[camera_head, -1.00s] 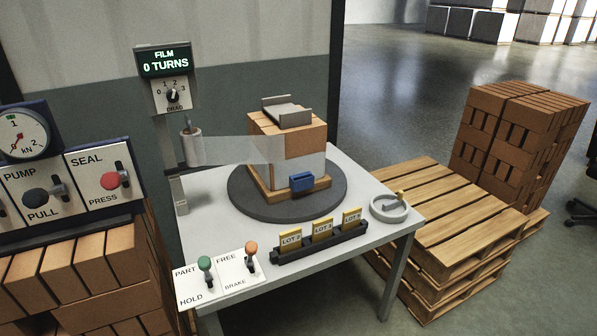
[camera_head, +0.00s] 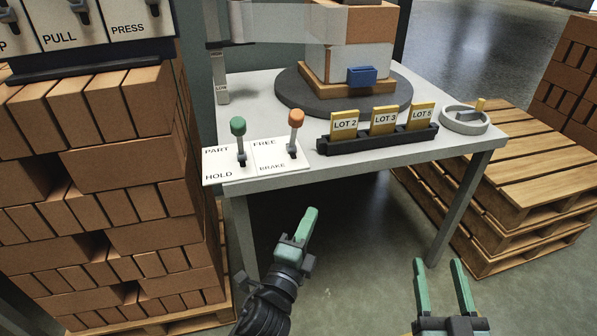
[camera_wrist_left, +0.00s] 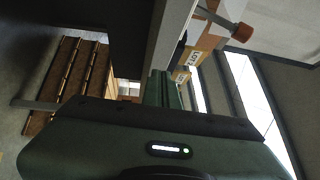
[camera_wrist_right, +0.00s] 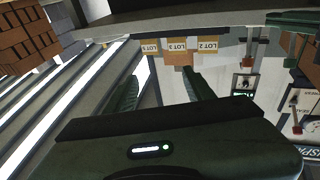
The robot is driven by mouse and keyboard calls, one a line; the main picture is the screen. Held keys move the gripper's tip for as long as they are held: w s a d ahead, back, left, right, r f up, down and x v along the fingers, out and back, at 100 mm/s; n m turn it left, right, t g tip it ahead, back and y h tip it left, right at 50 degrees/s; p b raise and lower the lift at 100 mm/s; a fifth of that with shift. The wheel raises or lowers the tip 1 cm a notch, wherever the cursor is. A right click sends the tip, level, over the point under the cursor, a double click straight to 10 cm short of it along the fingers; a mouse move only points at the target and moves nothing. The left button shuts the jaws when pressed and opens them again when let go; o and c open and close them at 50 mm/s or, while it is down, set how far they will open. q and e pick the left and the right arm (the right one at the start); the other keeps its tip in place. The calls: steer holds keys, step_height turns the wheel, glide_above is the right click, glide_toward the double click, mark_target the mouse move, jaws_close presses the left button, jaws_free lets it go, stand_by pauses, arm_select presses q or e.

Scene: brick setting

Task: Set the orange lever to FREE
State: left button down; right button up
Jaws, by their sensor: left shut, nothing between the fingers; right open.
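The orange lever (camera_head: 296,118) stands on a white plate (camera_head: 278,160) marked FREE at the back and BRAKE at the front, at the table's front left. Its stalk points up in the head view; I cannot tell which mark it is set to. An orange-brown knob (camera_wrist_left: 241,32), likely this lever's, shows at upper right in the left wrist view. My left gripper (camera_head: 308,220) is shut and empty, in front of and below the plate, apart from the lever. My right gripper (camera_head: 440,265) is open and empty, in front of the table at lower right.
A green lever (camera_head: 238,127) on the PART/HOLD plate stands close left of the orange one. A black rack (camera_head: 378,141) with LOT cards is to its right. The table's front edge (camera_head: 370,158) lies between my grippers and the lever. Stacked bricks (camera_head: 110,200) stand left.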

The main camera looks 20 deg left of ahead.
mark_target(294, 130)
arm_select(q)
steer(key=s+a+r+m+t+y+b, duration=0.1)
steer(key=s+a+r+m+t+b, duration=0.15)
steer(key=r, duration=0.65)
arm_select(e)
steer(key=s+r+t, duration=0.3)
steer(key=s+r, duration=0.1)
steer(key=r, duration=0.5)
arm_select(q)
steer(key=w+a+r+p, duration=0.3)
steer(key=w+r+p, duration=0.2)
steer(key=w, duration=0.6)
steer(key=shift+r+t, duration=0.15)
steer(key=shift+t, duration=0.2)
arm_select(e)
steer(key=s+d+f+g+h, duration=0.1)
steer(key=s+d+f+g, duration=0.1)
steer(key=f+g, duration=0.4)
steer(key=s+d+f+g+h, duration=0.2)
steer(key=f+g, duration=0.4)
steer(key=f, duration=0.8)
steer(key=shift+s+d+f+g, duration=0.15)
steer(key=shift+s+d+g, duration=0.25)
steer(key=shift+s+d, duration=0.1)
arm_select(q)
steer(key=shift+r+n, duration=0.1)
steer(key=shift+n, duration=0.15)
